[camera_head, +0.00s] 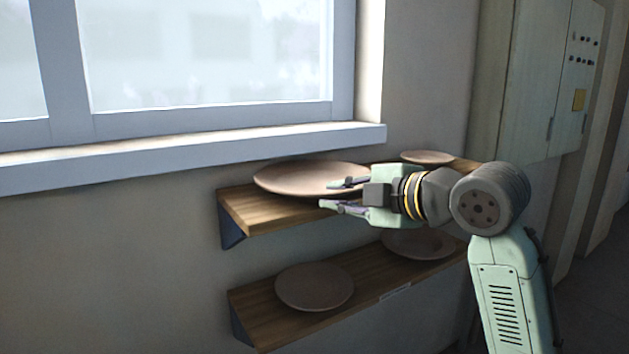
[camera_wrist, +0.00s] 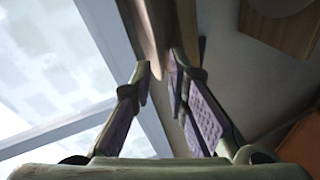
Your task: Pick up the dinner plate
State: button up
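The dinner plate (camera_head: 290,176), a broad pinkish-brown disc, is at the upper wooden shelf below the window. Its right rim is partly hidden by my gripper (camera_head: 345,195), which comes from the right. One finger is above the rim and the other lower, in front of the shelf. The fingers are apart. In the wrist view the plate (camera_wrist: 152,30) shows nearly edge-on between the far ends of my gripper's fingers (camera_wrist: 160,75), with purple pads. I cannot tell whether the pads touch it.
The upper shelf (camera_head: 262,219) also holds a smaller plate (camera_head: 428,157) behind my gripper. The lower shelf (camera_head: 262,310) holds two plates, one left (camera_head: 314,287) and one right (camera_head: 418,245). The window sill (camera_head: 200,165) is close above. A cabinet (camera_head: 540,80) stands right.

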aim_at(326, 195)
jog(key=p+x, duration=0.1)
jog(key=x, duration=0.4)
jog(key=shift+p, duration=0.4)
jog(key=shift+c, duration=0.4)
grip_shut()
jog(key=shift+r, duration=0.15)
